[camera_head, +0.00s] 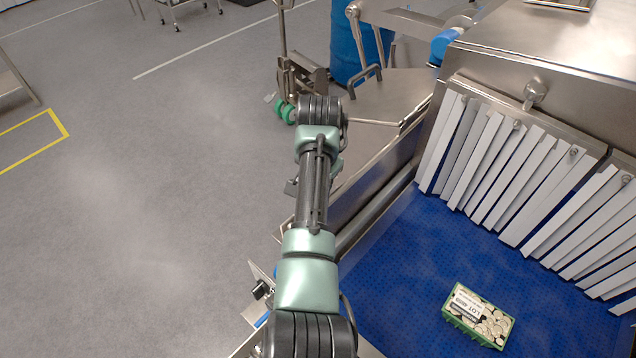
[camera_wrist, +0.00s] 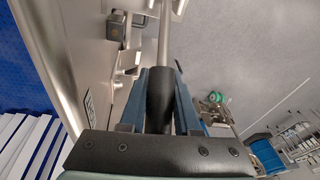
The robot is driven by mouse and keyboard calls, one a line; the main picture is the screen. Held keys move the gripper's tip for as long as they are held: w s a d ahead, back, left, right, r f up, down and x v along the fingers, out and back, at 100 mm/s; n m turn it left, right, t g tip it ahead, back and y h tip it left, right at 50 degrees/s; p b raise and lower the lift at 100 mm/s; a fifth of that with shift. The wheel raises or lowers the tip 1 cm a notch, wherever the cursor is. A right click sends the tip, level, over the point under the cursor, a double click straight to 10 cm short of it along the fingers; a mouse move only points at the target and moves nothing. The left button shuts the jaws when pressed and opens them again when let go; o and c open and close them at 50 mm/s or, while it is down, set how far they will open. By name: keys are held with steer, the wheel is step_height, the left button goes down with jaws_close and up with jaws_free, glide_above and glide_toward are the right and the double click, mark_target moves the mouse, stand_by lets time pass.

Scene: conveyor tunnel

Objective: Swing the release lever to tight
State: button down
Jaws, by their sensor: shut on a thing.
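The release lever shows in the wrist view as a bare metal rod (camera_wrist: 164,35) ending in a black grip (camera_wrist: 160,100). My gripper (camera_wrist: 163,78) has its blue fingers on either side of the black grip and is shut on it. The rod runs away from the fingers toward the top of the picture, beside the metal side of the conveyor. In the head view my arm hides the lever and most of my gripper.
The blue conveyor belt (camera_head: 400,265) carries a green punnet (camera_head: 478,316) with a LOT label. White strip curtains (camera_head: 500,165) hang at the tunnel mouth. A blue drum (camera_head: 362,48) and a wheeled stand (camera_head: 288,85) stand beyond my arm.

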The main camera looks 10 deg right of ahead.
stand_by(0.3)
steer(key=c, duration=0.6)
jaws_free()
steer(key=shift+d+f, duration=0.1)
steer(key=shift+f, duration=0.05)
steer(key=b+v, duration=0.2)
steer(key=v, duration=1.1)
steer(key=shift+w, duration=0.1)
